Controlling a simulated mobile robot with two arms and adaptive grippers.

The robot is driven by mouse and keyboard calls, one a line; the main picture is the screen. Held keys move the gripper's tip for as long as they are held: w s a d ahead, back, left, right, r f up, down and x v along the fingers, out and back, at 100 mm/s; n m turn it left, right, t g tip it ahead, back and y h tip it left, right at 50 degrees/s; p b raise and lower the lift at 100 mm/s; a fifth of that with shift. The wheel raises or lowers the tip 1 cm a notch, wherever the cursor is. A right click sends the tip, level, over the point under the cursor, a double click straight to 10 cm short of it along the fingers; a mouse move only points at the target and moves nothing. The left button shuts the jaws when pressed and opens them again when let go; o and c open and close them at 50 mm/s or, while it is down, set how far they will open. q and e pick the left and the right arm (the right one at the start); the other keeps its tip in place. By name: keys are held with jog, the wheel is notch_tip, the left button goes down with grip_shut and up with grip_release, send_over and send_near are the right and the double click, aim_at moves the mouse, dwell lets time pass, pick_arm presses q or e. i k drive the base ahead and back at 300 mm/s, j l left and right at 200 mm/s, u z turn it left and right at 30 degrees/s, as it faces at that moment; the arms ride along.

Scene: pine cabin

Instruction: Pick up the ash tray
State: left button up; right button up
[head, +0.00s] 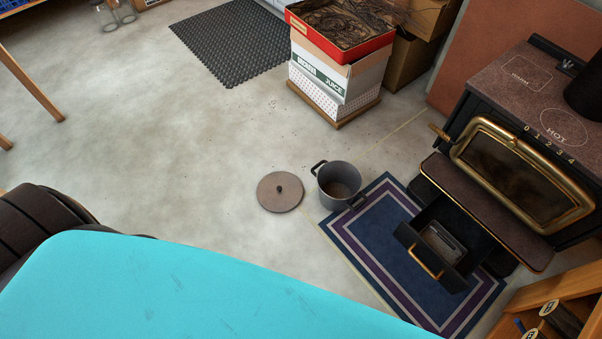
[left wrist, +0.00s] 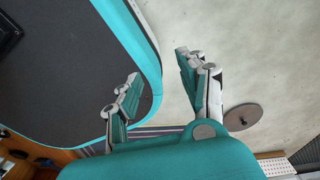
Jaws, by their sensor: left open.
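The stove (head: 500,165) stands at the right of the head view. A dark drawer-like tray (head: 413,237) with a brass handle sticks out low from its front, above the rug. It looks like the ash tray, and a grey item (head: 440,243) lies inside it. My left gripper (left wrist: 158,66) shows only in the left wrist view. Its two fingers are spread wide with nothing between them, above bare floor and beside my own base. The tray cannot be made out in the left wrist view. My right gripper is in neither view.
A grey pot (head: 339,183) and a round lid (head: 280,192) sit on the floor beside the blue rug (head: 375,225). The lid also shows in the left wrist view (left wrist: 243,117). Stacked boxes (head: 335,85) stand behind. A wooden shelf (head: 555,298) is at lower right.

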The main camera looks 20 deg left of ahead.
aim_at(442, 244)
jog(key=u, duration=0.35)
jog(key=z, duration=1.25)
